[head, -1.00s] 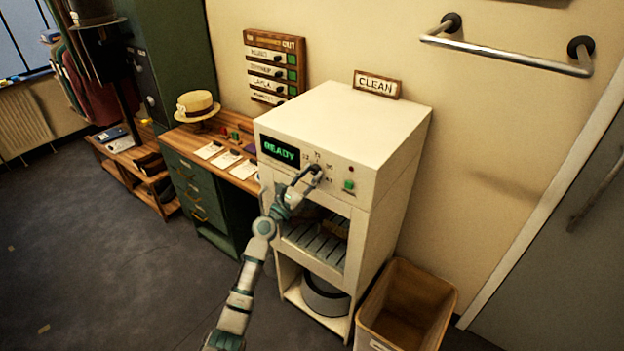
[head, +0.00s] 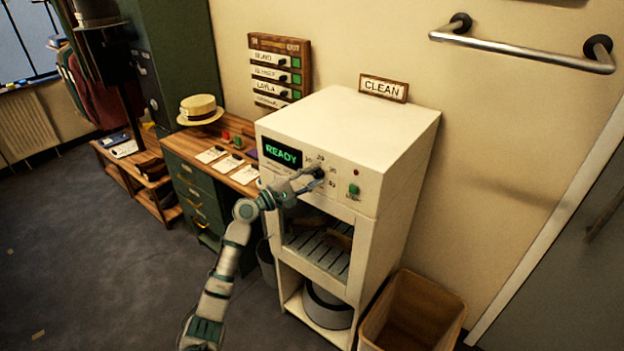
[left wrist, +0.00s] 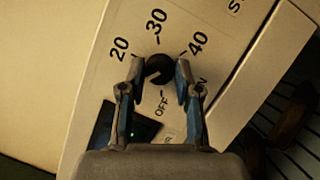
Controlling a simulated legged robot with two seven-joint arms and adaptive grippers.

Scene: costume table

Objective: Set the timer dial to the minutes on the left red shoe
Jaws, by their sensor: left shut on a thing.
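The timer dial (left wrist: 158,70) is a small dark round knob on the white cabinet's front panel, among printed marks 20, 30, 40 and OFF. My left gripper (left wrist: 159,76) has a finger on each side of the dial and is shut on it. In the head view the left gripper (head: 318,173) covers most of the dial. The dial's pointer is too dark to read. A green display (head: 283,152) left of the dial reads READY. I cannot make out a red shoe in either view. My right gripper is out of view.
The white cabinet (head: 345,120) has a green button (head: 353,190) right of the dial and an open slatted shelf below. A wooden bin (head: 415,312) stands at its right. A desk (head: 243,174) with cards and a straw hat (head: 200,109) is at its left.

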